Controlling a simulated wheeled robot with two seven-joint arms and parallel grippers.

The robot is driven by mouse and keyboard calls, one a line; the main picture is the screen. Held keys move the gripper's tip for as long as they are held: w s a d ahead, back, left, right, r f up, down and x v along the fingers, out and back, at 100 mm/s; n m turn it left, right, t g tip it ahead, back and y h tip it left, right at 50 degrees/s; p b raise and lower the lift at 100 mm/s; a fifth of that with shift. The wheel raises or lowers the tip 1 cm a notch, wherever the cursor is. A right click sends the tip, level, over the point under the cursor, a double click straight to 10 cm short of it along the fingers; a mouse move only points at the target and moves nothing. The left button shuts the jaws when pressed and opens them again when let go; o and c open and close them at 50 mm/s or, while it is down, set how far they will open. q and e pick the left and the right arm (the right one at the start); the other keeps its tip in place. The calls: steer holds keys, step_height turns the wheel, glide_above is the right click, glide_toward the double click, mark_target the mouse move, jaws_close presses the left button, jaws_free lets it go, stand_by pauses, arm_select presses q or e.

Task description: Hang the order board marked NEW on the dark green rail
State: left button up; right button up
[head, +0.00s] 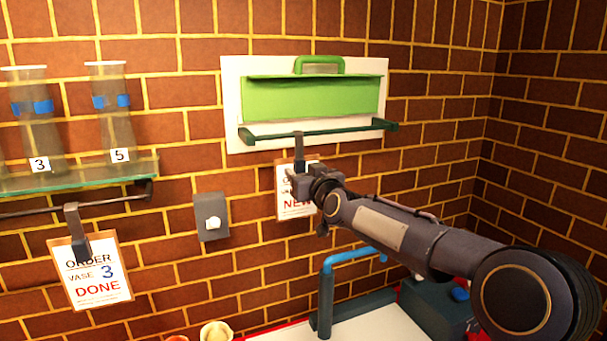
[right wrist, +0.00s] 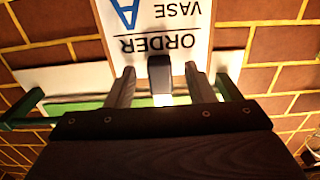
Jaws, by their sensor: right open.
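The order board marked NEW (head: 294,207) hangs by its dark hook (head: 299,145) from the dark green rail (head: 320,132) in the head view. My right gripper (head: 299,182) is at the upper part of the board and hides some of its print. In the right wrist view the board (right wrist: 190,22) shows upside down, reading ORDER VASE A. The hook's dark shank (right wrist: 160,75) lies between the two spread fingers of the right gripper (right wrist: 160,82), with gaps on both sides. The rail also shows in this view (right wrist: 22,108). My left gripper is out of view.
A green box with a handle (head: 312,98) is on the white panel above the rail. A second board marked DONE (head: 92,275) hangs under the glass shelf (head: 85,177) with vases 3 and 5. A grey switch box (head: 211,217) and a blue tap (head: 327,290) are nearby.

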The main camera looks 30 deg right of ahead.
steer(key=s+b, duration=0.3)
steer(key=s, duration=0.5)
steer(key=s+a+f+g+y, duration=0.1)
steer(key=s+a+f+g, duration=0.3)
steer(key=s+f, duration=0.5)
steer(key=s+a+f+g+y, duration=0.2)
steer(key=s+a+f+g, duration=0.2)
steer(key=s+f, duration=0.5)
steer(key=s+a+f+m+g+y, duration=0.1)
steer(key=s+a+f+g, duration=0.3)
steer(key=s+f, duration=0.5)
steer(key=s, duration=0.7)
steer(key=shift+a+f+y, duration=0.2)
steer(key=shift+a+y, duration=0.15)
steer(key=shift+y, duration=0.05)
